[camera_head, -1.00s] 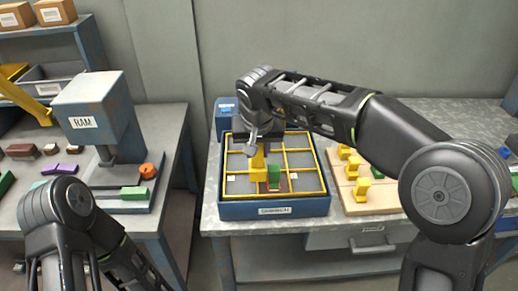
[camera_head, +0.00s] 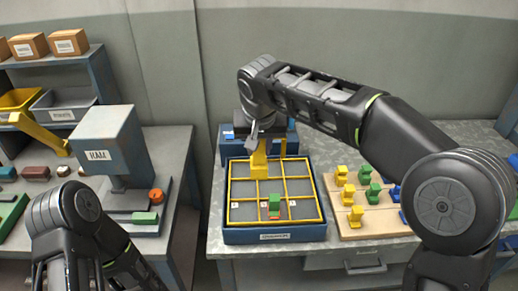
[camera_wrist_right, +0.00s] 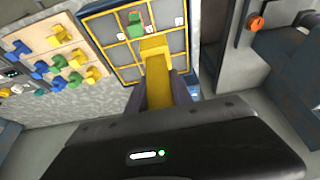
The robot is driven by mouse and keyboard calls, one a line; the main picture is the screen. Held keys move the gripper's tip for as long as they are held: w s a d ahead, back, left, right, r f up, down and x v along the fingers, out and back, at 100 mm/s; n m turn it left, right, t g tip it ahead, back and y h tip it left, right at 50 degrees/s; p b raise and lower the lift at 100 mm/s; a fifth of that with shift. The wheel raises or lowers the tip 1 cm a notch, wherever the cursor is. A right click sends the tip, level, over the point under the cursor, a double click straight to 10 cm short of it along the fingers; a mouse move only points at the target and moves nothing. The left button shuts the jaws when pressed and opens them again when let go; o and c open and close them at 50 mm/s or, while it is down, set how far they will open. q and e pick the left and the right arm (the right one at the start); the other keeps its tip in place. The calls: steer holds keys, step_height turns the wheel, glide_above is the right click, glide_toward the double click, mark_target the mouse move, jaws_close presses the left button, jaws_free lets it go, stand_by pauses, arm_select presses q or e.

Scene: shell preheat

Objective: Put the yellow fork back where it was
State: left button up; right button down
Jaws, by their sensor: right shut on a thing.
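The yellow fork (camera_head: 258,160) is in my right gripper (camera_head: 257,143), over the back part of the blue tray (camera_head: 240,237) with the yellow grid. In the right wrist view the fork (camera_wrist_right: 158,82) runs between the fingers of my right gripper (camera_wrist_right: 160,95), its wider end toward the tray (camera_wrist_right: 84,12). The fingers are shut on it. I cannot tell whether the fork touches the tray. A green piece (camera_head: 275,202) stands in a front cell on an orange-red patch. My left arm shows at the lower left, but its gripper is out of view.
A wooden board (camera_head: 375,228) with several yellow, green and blue pieces lies right of the tray. A blue box (camera_head: 230,150) stands behind the tray. A gap separates the two benches.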

steer(key=shift+r, duration=0.25)
